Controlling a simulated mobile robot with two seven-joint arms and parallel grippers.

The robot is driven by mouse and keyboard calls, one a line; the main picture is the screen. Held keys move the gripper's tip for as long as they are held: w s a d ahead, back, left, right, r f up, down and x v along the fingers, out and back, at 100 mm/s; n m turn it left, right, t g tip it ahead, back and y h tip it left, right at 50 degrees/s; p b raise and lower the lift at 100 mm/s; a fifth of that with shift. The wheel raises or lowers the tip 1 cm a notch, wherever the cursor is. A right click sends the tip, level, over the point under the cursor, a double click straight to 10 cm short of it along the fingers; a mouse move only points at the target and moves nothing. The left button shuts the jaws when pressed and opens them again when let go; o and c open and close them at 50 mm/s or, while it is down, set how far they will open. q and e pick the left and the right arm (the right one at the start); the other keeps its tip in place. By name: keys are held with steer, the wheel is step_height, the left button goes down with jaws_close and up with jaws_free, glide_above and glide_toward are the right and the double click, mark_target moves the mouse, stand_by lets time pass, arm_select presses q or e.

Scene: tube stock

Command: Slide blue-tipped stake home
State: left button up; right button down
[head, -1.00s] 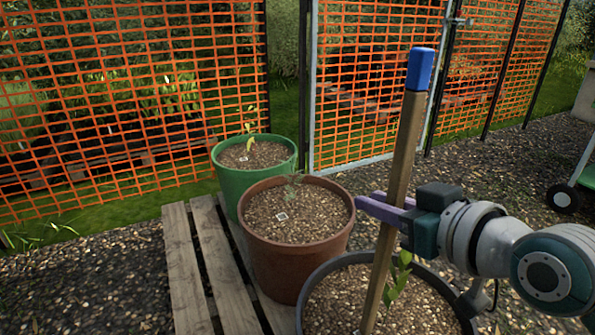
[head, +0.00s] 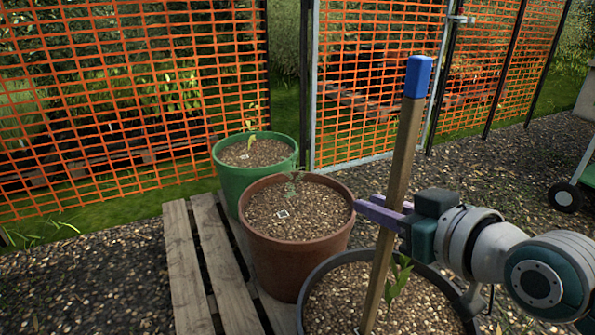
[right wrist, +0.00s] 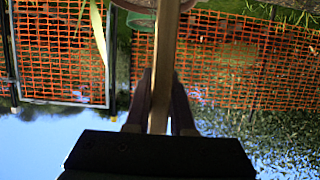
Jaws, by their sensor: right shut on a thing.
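The blue-tipped stake (head: 407,142) is a square wooden stick with a blue top. It stands nearly upright, leaning slightly right at the top, over the grey pot (head: 322,283) at the front. Its lower part passes in front of the pot's gravelly soil; its lower end is at the picture's bottom edge, so I cannot tell how deep it sits. My right gripper (head: 385,212) is shut on the stake around mid-height, above the pot's rim. In the right wrist view the stake (right wrist: 163,70) runs between the two fingers (right wrist: 160,100). My left gripper is not in view.
A small green plant (head: 397,279) grows beside the stake in the grey pot. A terracotta pot (head: 298,258) and a green pot (head: 236,178) stand behind it on a wooden pallet (head: 187,262). Orange mesh fencing (head: 130,90) closes off the back. A wheeled thing (head: 566,196) stands at right.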

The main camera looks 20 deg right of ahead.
steer(key=shift+f, duration=0.3)
step_height(320, 180, down, 3)
steer(key=shift+r+b, duration=0.15)
steer(key=shift+b, duration=1.1)
step_height(320, 180, down, 3)
steer(key=shift+b, duration=0.95)
